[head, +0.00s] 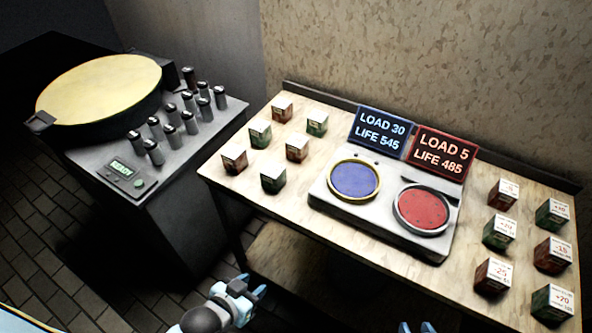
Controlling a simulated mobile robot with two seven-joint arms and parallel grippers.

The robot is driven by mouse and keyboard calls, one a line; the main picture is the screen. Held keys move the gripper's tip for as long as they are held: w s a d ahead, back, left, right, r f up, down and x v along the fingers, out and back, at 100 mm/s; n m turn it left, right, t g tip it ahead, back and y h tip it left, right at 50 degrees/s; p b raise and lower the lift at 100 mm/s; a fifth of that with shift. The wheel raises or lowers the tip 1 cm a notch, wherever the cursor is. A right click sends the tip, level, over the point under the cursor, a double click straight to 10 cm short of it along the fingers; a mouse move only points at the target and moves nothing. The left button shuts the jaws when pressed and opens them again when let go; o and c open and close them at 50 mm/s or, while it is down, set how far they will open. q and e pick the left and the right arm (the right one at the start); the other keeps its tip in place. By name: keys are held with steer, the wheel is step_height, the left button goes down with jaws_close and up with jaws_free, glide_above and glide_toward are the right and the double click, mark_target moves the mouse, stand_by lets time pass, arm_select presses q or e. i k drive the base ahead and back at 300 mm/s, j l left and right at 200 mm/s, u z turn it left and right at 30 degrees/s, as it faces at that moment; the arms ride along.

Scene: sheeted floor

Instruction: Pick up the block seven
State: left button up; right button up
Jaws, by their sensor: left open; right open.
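Small red and green blocks with white labels stand on the wooden table in two groups. The left group includes a red block (283,110), a green block (273,178) and several others. The right group includes a red block (493,277) marked -25, a green block (552,304) marked +20 and several others. I cannot read a seven on any block. My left gripper (254,286) is open and empty in front of the table's near edge, apart from all blocks. My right gripper (416,328) shows only its blue fingertips at the bottom edge; they are apart.
A grey double scale with a blue pan (354,179) and a red pan (423,209) stands mid-table. Behind it are a blue sign (381,132), LOAD 30, LIFE 545, and a red sign (444,157), LOAD 5, LIFE 485. A machine (190,175) with several cylinders stands left.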

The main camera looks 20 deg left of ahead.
mark_target(553, 303)
steer(key=l+z, duration=0.1)
steer(key=z, duration=1.35)
steer(key=i+l, duration=0.1)
steer(key=l, duration=0.4)
steer(key=i+l, duration=0.15)
steer(key=l, duration=0.35)
steer(key=i+l+u, duration=0.1)
steer(key=l, duration=0.4)
